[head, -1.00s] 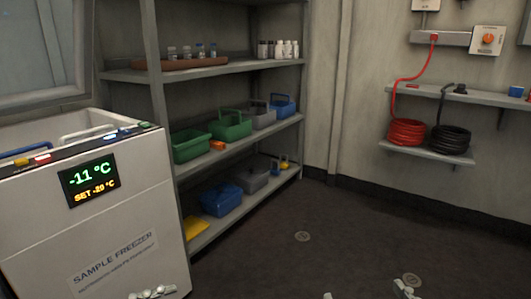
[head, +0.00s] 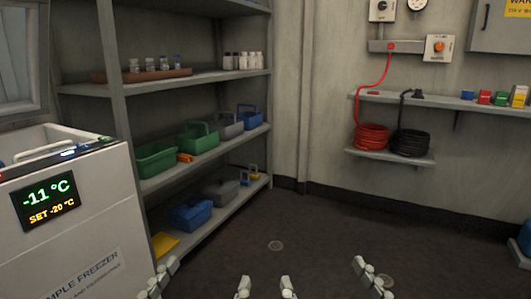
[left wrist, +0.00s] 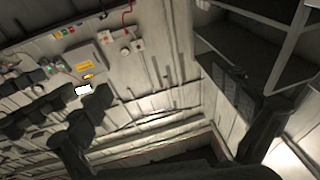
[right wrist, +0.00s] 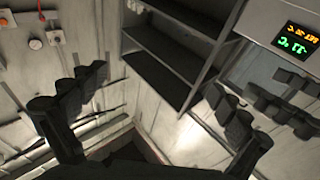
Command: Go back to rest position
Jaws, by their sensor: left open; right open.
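My left gripper (head: 204,283) is at the bottom edge of the head view, left of centre. Its two fingers are spread with nothing between them. The left wrist view shows the same open gripper (left wrist: 160,90). My right gripper (head: 328,282) is beside it at the bottom edge, right of centre, also spread and empty. It also shows open in the right wrist view (right wrist: 155,85). The two grippers are side by side with a small gap between them. Only the finger ends show in the head view.
The sample freezer (head: 85,215) stands at the left, reading -11 °C. Shelving (head: 195,84) with bins, a tray and bottles stands beyond it. A wall shelf (head: 440,101) and a lower shelf with red and black cable coils are at the right. The middle floor (head: 310,225) is clear.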

